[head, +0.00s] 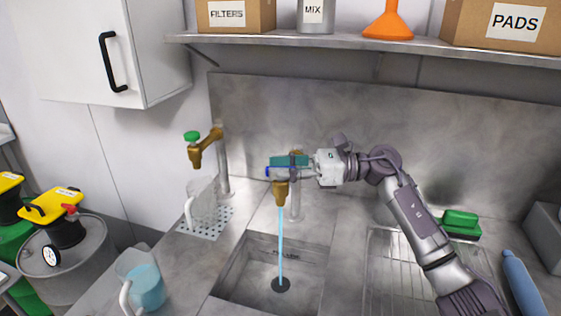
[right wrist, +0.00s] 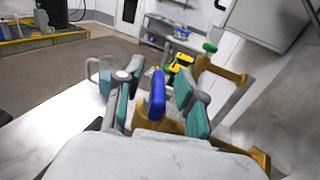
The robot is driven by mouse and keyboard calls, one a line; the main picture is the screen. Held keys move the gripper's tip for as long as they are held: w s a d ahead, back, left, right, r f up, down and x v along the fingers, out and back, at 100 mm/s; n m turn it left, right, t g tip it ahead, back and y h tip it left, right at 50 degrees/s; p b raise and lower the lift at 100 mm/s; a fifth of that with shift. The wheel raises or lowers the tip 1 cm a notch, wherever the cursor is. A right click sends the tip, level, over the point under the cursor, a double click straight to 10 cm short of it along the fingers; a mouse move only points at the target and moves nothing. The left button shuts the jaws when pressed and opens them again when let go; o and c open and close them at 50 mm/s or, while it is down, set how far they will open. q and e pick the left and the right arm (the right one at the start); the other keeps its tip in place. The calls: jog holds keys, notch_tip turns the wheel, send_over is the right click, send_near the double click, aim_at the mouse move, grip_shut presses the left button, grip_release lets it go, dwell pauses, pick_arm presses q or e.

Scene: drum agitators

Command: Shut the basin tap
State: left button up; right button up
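The basin tap (head: 280,190) is brass and stands behind the basin (head: 245,262). A blue stream of water (head: 281,240) runs from its spout to the drain. Its blue lever (right wrist: 157,95) stands between the two teal-padded fingers of my right gripper (right wrist: 159,80) in the right wrist view. The fingers are apart, with a gap on each side of the lever. In the head view my right gripper (head: 272,166) is at the top of the tap and hides much of its body. My left gripper is not in view.
A second brass tap with a green knob (head: 192,136) stands left, above a clear jug (head: 203,203). Another jug (head: 147,288) holds blue liquid at the front left. A shelf (head: 370,50) overhangs the back.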

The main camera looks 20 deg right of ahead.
jog(key=shift+w+a, duration=0.1)
jog(key=shift+a, duration=0.05)
grip_shut()
jog(key=shift+f, duration=0.1)
jog(key=shift+f+m+t+h+b, duration=0.15)
jog(key=shift+m+t+h+b, duration=0.15)
jog(key=shift+m+t+b, duration=0.45)
jog(key=shift+m+t+h, duration=0.25)
jog(key=shift+t+h, duration=0.05)
jog(key=shift+t, duration=0.45)
jog(key=shift+r+m+t+h+p, duration=0.2)
jog(key=shift+m+t+h+p, duration=0.35)
jog(key=shift+m+t, duration=0.4)
